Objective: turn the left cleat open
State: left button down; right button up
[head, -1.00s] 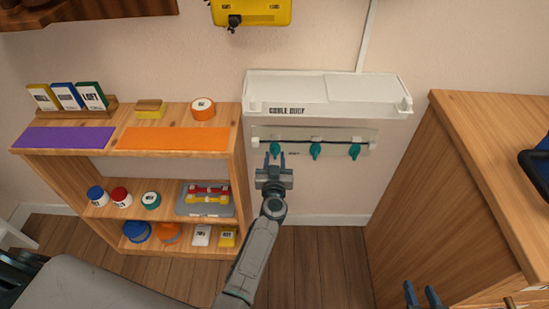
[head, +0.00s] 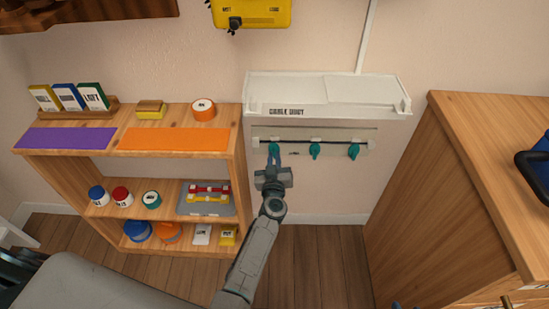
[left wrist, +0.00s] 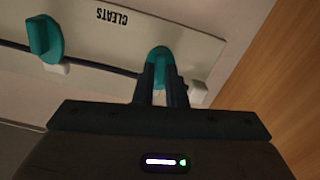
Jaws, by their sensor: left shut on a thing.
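Three teal cleats sit in a row on a pale panel (head: 335,143) of the white cable duct unit, with a dark cable running along them. The left cleat (head: 273,148) is at the panel's left end. The middle cleat (head: 314,150) and right cleat (head: 353,151) stand apart from it. My left gripper (head: 274,158) is shut on the left cleat from below. In the left wrist view, which is upside down, the fingers (left wrist: 162,80) close around the lower part of the left cleat (left wrist: 159,55), and another cleat (left wrist: 45,38) stands to its left.
A wooden shelf (head: 240,170) with jars, tins and boxes stands close on the left. A wooden cabinet (head: 440,200) stands on the right. The white cable duct (head: 330,92) juts out above the cleats. Bare floor (head: 330,260) lies below.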

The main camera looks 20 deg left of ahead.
pick_arm(q)
jog(key=n+p, duration=0.1)
jog(key=n, duration=0.3)
jog(key=shift+a, duration=0.1)
jog(key=shift+s+a+f+n+b, duration=0.15)
jog(key=shift+n+b, duration=0.3)
jog(key=shift+n, duration=2.4)
jog(key=shift+w+d+f+n+b, duration=0.15)
jog(key=shift+n+b, duration=0.3)
jog(key=shift+n, duration=2.35)
jog(key=shift+s+a+f+n+b, duration=0.15)
jog(key=shift+n+b, duration=0.3)
jog(key=shift+n, duration=2.4)
pick_arm(e)
jog(key=w+d+r+t, duration=0.1)
jog(key=w+r+t, duration=0.3)
jog(key=w+r, duration=0.1)
jog(key=shift+w+r+t, duration=0.3)
jog(key=shift+w+r, duration=0.1)
jog(key=shift+r, duration=0.05)
pick_arm(q)
jog(key=c, duration=1.5)
grip_release()
